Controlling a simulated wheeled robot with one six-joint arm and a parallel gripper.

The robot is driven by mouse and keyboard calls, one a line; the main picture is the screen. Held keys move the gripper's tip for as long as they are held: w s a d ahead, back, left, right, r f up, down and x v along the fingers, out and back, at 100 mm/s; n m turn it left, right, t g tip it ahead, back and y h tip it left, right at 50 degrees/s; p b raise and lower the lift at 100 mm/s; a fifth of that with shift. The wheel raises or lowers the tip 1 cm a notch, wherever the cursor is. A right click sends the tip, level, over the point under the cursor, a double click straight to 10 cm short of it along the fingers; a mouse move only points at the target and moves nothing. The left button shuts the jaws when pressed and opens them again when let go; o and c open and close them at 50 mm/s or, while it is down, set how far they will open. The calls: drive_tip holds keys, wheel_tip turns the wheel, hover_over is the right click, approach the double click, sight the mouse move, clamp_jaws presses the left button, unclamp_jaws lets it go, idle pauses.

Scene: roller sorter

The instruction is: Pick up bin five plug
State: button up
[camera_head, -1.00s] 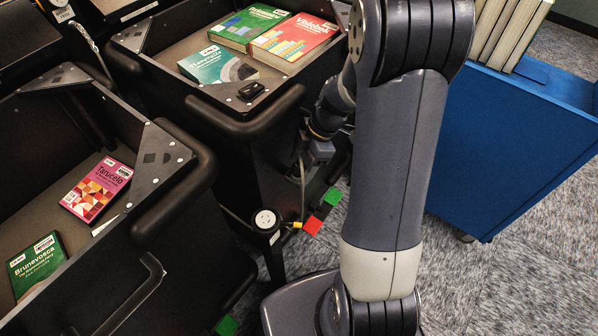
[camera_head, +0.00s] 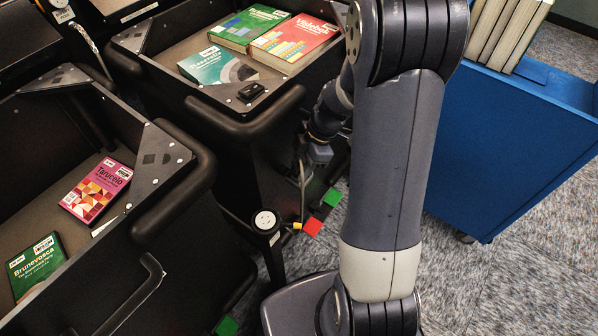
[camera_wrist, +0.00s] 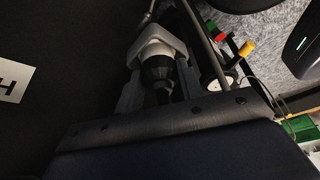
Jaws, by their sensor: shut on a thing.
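My gripper (camera_head: 318,152) is low beside the dark side of the middle bin (camera_head: 232,128), partly hidden behind my arm in the head view. In the wrist view my gripper (camera_wrist: 158,62) is shut on a plug (camera_wrist: 156,70), a dark, ribbed body with a pale grey part between the two grey fingers. A cord (camera_head: 302,186) hangs below the gripper in the head view. A round white socket (camera_head: 266,220) sits on a dark post left of and below the gripper; it also shows in the wrist view (camera_wrist: 212,88). The plug is apart from the socket.
The middle bin holds several books, including a red one (camera_head: 296,42). Another bin (camera_head: 182,180) with books stands at left. Red (camera_head: 312,228) and green (camera_head: 332,197) tags lie near the socket. A blue book cart (camera_head: 510,140) stands right; carpet is free between.

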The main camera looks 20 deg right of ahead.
sight(299, 169)
drive_tip(key=shift+r, duration=0.55)
drive_tip(key=shift+s+d+r, duration=0.2)
drive_tip(key=shift+r, duration=0.4)
drive_tip(key=shift+s+d+r, duration=0.15)
drive_tip(key=shift+s+r, duration=0.05)
drive_tip(key=shift+r, duration=0.4)
drive_tip(key=s+d, duration=1)
drive_tip(key=s, duration=0.3)
drive_tip(key=shift+s, duration=0.4)
drive_tip(key=shift+w+a+r, duration=0.1)
drive_tip(key=shift+w+a, duration=0.05)
drive_tip(key=shift+w+a+r, duration=0.2)
drive_tip(key=shift+w, duration=0.1)
drive_tip(key=shift+a, duration=0.1)
drive_tip(key=shift+w+a+b, duration=0.45)
drive_tip(key=shift+w+a, duration=0.25)
drive_tip(key=shift+a, duration=2.8)
drive_tip(key=shift+w+a+b, duration=0.5)
drive_tip(key=shift+w+a, duration=0.15)
drive_tip(key=shift+a, duration=2.9)
drive_tip(key=shift+w+a+b, duration=0.45)
drive_tip(key=shift+w+a, duration=0.25)
drive_tip(key=shift+a, duration=2.8)
